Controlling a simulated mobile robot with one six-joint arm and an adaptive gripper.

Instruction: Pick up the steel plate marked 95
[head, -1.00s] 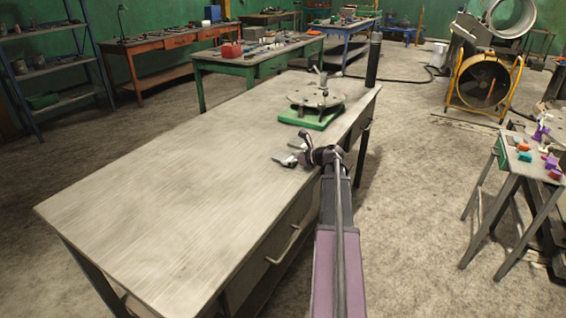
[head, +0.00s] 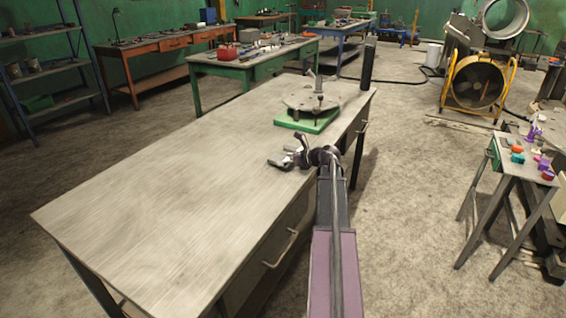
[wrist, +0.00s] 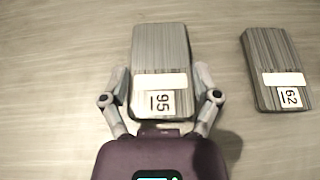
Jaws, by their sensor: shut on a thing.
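The steel plate marked 95 (wrist: 160,55) shows in the wrist view as a grey brushed block with a white label. My gripper (wrist: 162,90) has one finger on each side of it and is shut on it. Whether the plate touches the table or hangs above it is hard to tell. A second steel plate, marked 62 (wrist: 275,62), lies to the right in the wrist view, apart from my gripper.
A round metal disc fixture (head: 311,98) on a green base stands beyond my gripper on the table. A dark upright cylinder (head: 367,66) stands at the table's far corner. The left part of the table is bare. A small stand (head: 525,160) with coloured pieces is at the right.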

